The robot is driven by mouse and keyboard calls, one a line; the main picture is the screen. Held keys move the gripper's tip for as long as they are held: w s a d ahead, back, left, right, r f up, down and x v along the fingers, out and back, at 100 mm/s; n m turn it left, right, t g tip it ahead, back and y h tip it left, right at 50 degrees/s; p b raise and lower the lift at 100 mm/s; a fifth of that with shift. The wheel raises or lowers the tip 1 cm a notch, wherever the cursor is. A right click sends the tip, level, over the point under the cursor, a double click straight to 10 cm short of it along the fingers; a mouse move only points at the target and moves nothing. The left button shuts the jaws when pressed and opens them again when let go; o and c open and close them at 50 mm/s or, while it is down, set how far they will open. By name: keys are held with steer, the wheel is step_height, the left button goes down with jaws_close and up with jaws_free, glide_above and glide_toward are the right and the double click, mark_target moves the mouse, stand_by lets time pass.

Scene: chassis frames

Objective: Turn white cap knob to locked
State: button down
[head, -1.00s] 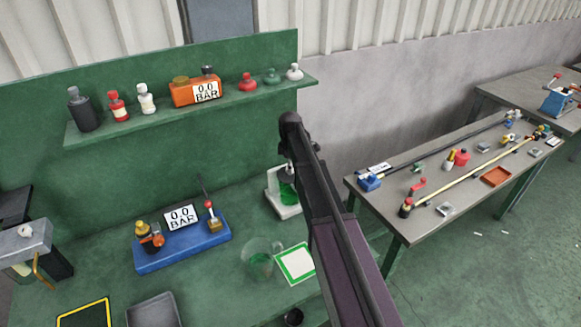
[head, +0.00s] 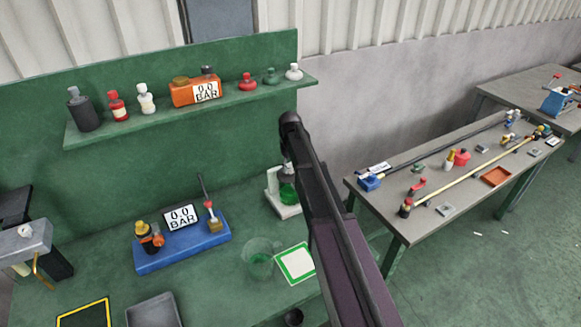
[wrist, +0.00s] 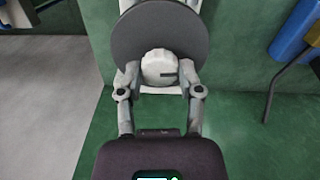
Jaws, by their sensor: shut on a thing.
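In the wrist view a white cap knob (wrist: 158,66) with a short dark mark on its right side shows in front of a round dark grey disc (wrist: 128,38). My gripper (wrist: 162,76) is shut on the knob, with one finger at its left and one at its right. In the head view my arm covers most of the gripper and the knob cannot be made out. No lettering for locked is readable.
On the green bench are a blue base (head: 185,246) with a 0.0 BAR display, a clear beaker (head: 258,260) and a green-edged white pad (head: 296,263). A shelf (head: 215,104) with bottles and caps is behind. A grey table (head: 410,228) stands at the right.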

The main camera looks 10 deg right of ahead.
steer(key=shift+m, duration=0.6)
steer(key=shift+c, duration=1.3)
jaws_free()
steer(key=shift+n, duration=0.5)
